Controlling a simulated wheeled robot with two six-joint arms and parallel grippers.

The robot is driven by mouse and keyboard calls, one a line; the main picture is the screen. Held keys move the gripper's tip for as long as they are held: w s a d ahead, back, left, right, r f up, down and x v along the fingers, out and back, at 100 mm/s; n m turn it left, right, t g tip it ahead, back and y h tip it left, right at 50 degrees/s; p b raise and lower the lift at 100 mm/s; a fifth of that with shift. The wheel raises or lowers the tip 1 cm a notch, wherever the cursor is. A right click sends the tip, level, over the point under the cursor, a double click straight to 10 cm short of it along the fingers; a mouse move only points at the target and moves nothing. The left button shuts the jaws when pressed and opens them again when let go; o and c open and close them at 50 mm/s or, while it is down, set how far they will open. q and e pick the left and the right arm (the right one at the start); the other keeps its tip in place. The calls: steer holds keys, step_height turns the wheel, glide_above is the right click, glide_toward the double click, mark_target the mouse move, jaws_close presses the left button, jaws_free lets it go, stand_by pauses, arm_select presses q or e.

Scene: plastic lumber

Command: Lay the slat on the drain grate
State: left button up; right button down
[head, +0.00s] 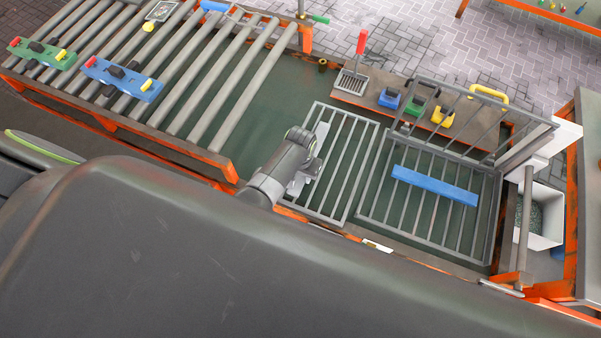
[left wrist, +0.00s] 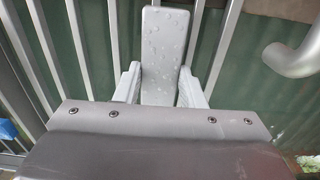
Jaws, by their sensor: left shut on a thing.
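My left gripper (head: 304,172) is over the left barred grate (head: 352,172) and shut on a light grey slat (head: 320,134). In the left wrist view the slat (left wrist: 165,60) is pale, has droplets on its face, and sits between both fingers (left wrist: 160,88). It lies roughly along the bars. I cannot tell whether it touches them. A blue slat (head: 435,185) lies across the bars of a second grate (head: 408,228) to the right, which has a raised barred lid (head: 470,118). My right gripper is not in view.
A roller conveyor (head: 190,75) with a green block (head: 42,53) and a blue block (head: 122,78) is on the left. A red-handled brush (head: 354,70) and blue, green and yellow pieces stand behind the grates. A white bin (head: 546,215) is at right. The left grate's far part is clear.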

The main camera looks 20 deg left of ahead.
arm_select(q)
steer(key=o, duration=1.2)
steer(key=shift+c, duration=0.2)
step_height(320, 180, up, 17)
steer(key=p, duration=0.1)
steer(key=shift+r, duration=0.2)
